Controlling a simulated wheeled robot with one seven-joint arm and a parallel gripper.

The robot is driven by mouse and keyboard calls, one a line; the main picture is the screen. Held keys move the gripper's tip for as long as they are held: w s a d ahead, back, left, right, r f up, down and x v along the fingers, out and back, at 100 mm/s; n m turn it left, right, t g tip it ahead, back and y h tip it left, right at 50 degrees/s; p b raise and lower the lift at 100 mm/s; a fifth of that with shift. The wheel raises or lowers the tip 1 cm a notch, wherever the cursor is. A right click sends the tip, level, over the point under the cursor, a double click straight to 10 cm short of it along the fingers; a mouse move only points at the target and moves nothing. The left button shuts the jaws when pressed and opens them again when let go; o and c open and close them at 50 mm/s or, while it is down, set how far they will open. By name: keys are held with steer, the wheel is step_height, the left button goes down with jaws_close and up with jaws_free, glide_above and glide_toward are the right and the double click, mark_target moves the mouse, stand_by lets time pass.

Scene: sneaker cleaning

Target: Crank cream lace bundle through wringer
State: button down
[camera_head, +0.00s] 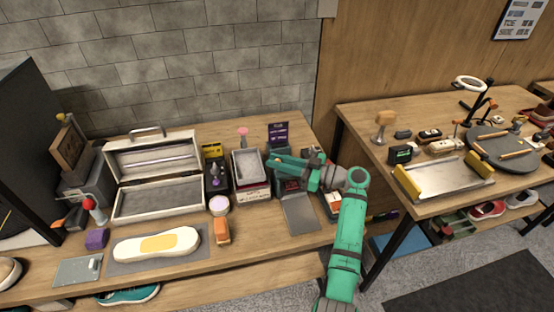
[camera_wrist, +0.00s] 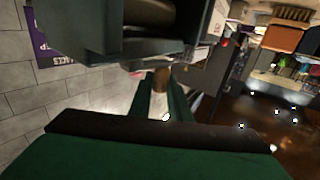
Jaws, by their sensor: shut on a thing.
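The wringer (camera_wrist: 150,15) shows at the top of the wrist view as a dark green housing with a dark roller. In the head view it stands at the back right of the near bench, largely hidden by my gripper (camera_head: 283,163). In the wrist view, my gripper's fingers (camera_wrist: 160,100) are closed around a small brown knob (camera_wrist: 160,80), which looks like the crank handle. A grey metal tray (camera_head: 299,213) lies in front of the wringer. I cannot make out the cream lace bundle in either view.
A purple sign (camera_head: 278,132) stands behind the wringer. A grey bin (camera_head: 248,165) is to its left, beside an open case (camera_head: 157,200). A shoe sole (camera_head: 157,244) lies at the front left. A second bench (camera_head: 430,207) stands right, beyond a gap.

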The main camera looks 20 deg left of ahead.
steer(key=shift+s+d+f+n+g+h, duration=0.15)
steer(key=shift+s+d+n+g, duration=0.1)
steer(key=shift+n+g, duration=0.8)
steer(key=shift+s+d+n+g+h, duration=0.2)
steer(key=shift+n+g, duration=0.35)
steer(key=shift+g, duration=0.9)
steer(key=shift+f, duration=0.1)
steer(key=c, duration=1.6)
jaws_free()
steer(key=shift+c, duration=0.2)
steer(key=shift+d, duration=0.15)
steer(key=shift+w+d, duration=0.15)
steer(key=shift+d, duration=0.1)
steer(key=v, duration=1)
steer(key=shift+w, duration=0.1)
